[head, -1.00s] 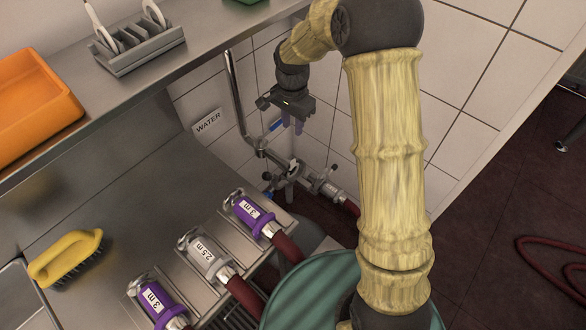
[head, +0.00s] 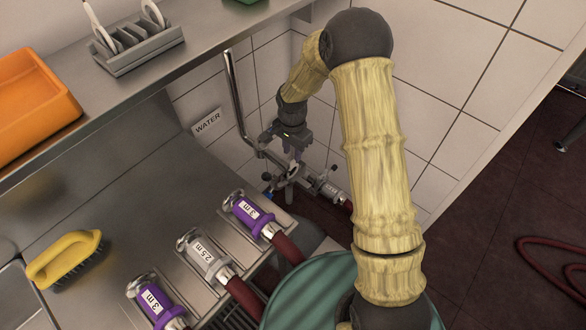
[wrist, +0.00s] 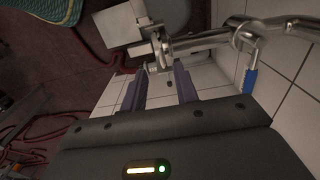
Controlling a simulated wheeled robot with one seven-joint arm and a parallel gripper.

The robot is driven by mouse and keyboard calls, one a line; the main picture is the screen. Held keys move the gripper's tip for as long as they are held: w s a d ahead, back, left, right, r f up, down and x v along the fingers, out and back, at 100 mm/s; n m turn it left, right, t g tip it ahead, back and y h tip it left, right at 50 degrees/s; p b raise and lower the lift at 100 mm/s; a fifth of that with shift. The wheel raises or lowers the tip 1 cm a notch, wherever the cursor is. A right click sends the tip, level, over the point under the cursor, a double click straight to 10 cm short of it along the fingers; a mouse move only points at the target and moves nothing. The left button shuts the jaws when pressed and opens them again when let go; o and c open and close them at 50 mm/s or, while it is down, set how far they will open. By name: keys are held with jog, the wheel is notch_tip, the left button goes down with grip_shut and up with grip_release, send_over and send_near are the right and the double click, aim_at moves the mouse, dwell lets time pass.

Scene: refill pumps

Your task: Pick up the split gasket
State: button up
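I cannot make out the split gasket with certainty in either view. My gripper (head: 293,155) is low by the wall, at the pipe fitting (head: 290,178) below the upright metal water pipe (head: 236,98). In the wrist view, the two purple fingers (wrist: 160,76) are apart, with nothing visible between them. Beyond the fingertips are the metal fitting (wrist: 164,46) and a grey block-like part (wrist: 122,27). The head view does not show clearly whether the fingers touch the fitting.
A blue-handled valve (wrist: 250,80) is right of the fingers in the wrist view. Purple and grey hose couplings (head: 253,215) rest in metal holders left of the arm. A green ribbed drum (head: 310,292) stands in front. A dark red hose (head: 555,262) lies on the floor.

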aim_at(293, 160)
jog(key=shift+w+d+f, duration=0.1)
jog(key=shift+w+f, duration=0.05)
jog(key=shift+f, duration=1.15)
jog(key=shift+w+d+f, duration=0.1)
jog(key=shift+w+f, duration=0.05)
jog(key=shift+f, duration=1.15)
jog(key=shift+a, duration=0.15)
jog(key=shift+s, duration=0.1)
jog(key=shift+c, duration=0.7)
grip_shut()
